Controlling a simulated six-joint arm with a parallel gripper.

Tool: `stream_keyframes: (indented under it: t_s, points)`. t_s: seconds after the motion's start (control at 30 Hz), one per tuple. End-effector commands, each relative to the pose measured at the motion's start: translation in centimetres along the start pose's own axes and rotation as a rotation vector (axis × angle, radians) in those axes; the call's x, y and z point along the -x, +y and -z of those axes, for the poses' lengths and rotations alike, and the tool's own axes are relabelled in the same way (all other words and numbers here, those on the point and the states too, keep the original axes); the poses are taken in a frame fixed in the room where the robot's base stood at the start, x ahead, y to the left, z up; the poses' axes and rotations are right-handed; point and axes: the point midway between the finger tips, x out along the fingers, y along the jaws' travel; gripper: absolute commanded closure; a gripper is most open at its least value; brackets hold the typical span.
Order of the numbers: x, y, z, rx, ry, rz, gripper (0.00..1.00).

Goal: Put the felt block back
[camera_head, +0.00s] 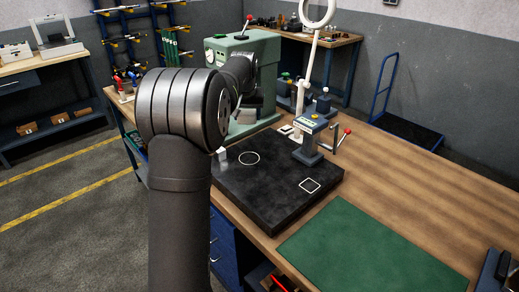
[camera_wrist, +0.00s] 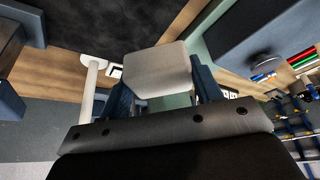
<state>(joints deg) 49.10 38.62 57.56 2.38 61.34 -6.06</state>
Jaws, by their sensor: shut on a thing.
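The felt block (camera_wrist: 158,68) is a pale grey-white block, seen large in the wrist view. It sits between the two dark blue fingers of my gripper (camera_wrist: 162,88), which is shut on it. In the head view a small pale block (camera_head: 222,154) shows just right of my arm, at the left edge of the black plate (camera_head: 270,205); it looks like the same block. My gripper is hidden behind my arm there. I cannot tell whether the block touches anything below.
The black plate carries a white circle outline (camera_head: 249,158) and a white rounded-square outline (camera_head: 310,185). A blue-grey fixture with a red-knobbed lever (camera_head: 312,140) stands at its back right. A green machine (camera_head: 255,75) and white lamp (camera_head: 307,60) stand behind. A green mat (camera_head: 370,250) lies clear in front.

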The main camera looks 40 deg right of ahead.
Motion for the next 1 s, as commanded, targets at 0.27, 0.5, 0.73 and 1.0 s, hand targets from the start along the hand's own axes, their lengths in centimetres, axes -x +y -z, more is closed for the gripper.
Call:
stream_keyframes:
  t_s: [0.27, 0.5, 0.73, 1.0]
  points:
    - [-0.8, 4.2, -1.5, -0.021, -0.002, -0.008, 0.66]
    - [-4.8, 4.2, -3.2, -0.02, -0.003, -0.008, 0.66]
    - [-6.5, 4.2, -3.9, -0.02, 0.0, -0.008, 0.66]
    - [-9.2, 4.2, -5.0, -0.021, 0.001, -0.008, 0.66]
